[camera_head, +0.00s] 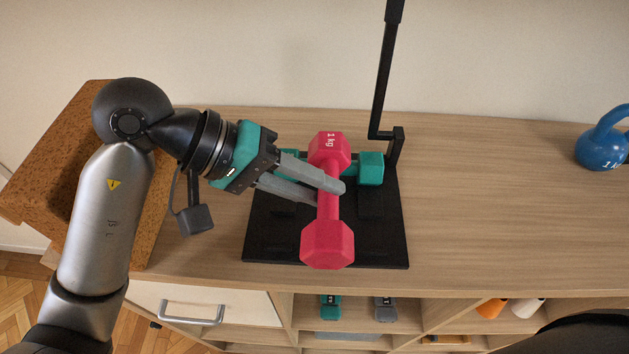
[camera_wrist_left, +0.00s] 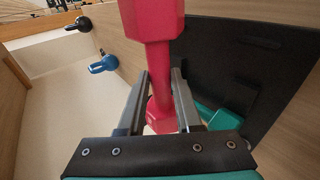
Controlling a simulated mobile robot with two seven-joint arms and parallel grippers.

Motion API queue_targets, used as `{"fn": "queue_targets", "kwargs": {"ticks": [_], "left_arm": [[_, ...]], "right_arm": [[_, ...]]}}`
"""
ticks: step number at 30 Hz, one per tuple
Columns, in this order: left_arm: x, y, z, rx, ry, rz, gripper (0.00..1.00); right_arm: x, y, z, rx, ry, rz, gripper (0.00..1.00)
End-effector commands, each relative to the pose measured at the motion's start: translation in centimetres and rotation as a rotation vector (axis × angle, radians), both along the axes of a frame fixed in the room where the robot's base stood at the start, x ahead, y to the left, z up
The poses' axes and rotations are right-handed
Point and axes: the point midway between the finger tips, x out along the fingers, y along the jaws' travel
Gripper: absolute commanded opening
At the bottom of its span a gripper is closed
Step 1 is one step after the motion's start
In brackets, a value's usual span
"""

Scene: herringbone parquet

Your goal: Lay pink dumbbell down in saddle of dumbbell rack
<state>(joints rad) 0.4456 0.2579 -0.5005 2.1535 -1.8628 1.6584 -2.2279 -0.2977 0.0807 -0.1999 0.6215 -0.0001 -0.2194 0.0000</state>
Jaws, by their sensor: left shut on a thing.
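The pink dumbbell (camera_head: 328,244) is in my left gripper (camera_head: 331,190), which is shut around its handle. In the head view it hangs over the black dumbbell rack (camera_head: 395,225), one head toward the wall and one toward the front edge. Whether it touches the rack, I cannot tell. A teal dumbbell (camera_head: 371,168) lies across the rack's rear part, partly hidden behind the pink one. In the left wrist view, the pink handle (camera_wrist_left: 160,75) passes between the two fingers, and the dark rack (camera_wrist_left: 245,60) is at the right. My right gripper is not in view.
A black upright post (camera_head: 383,80) rises at the rack's rear right. A cork block (camera_head: 75,150) is at the left under my arm. A blue kettlebell (camera_head: 602,145) stands far right. The wooden top between rack and kettlebell is clear. Shelves below hold small weights (camera_head: 331,305).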

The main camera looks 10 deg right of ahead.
Motion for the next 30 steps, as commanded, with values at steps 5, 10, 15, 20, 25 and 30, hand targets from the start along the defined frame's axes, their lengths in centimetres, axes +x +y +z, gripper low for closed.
{"fn": "queue_targets", "kwargs": {"ticks": [5,10,15,20,25,30], "left_arm": [[0.0,-0.1,-1.0,-0.009,0.000,0.001,0.00],[0.0,-0.1,-2.7,-0.009,0.000,0.001,0.00],[0.0,-0.1,-4.4,-0.008,0.001,0.000,0.00],[0.0,-0.1,-5.5,-0.008,-0.001,0.000,0.00],[0.0,-0.1,-6.2,-0.008,-0.003,0.001,0.00],[0.0,-0.1,-6.4,-0.008,-0.004,0.000,0.00]], "right_arm": [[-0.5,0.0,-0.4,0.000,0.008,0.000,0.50],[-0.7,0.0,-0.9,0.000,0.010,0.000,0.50],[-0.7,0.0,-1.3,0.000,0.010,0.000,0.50],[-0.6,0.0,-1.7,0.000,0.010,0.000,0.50],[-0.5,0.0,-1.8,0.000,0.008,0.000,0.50],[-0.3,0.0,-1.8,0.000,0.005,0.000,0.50]]}}
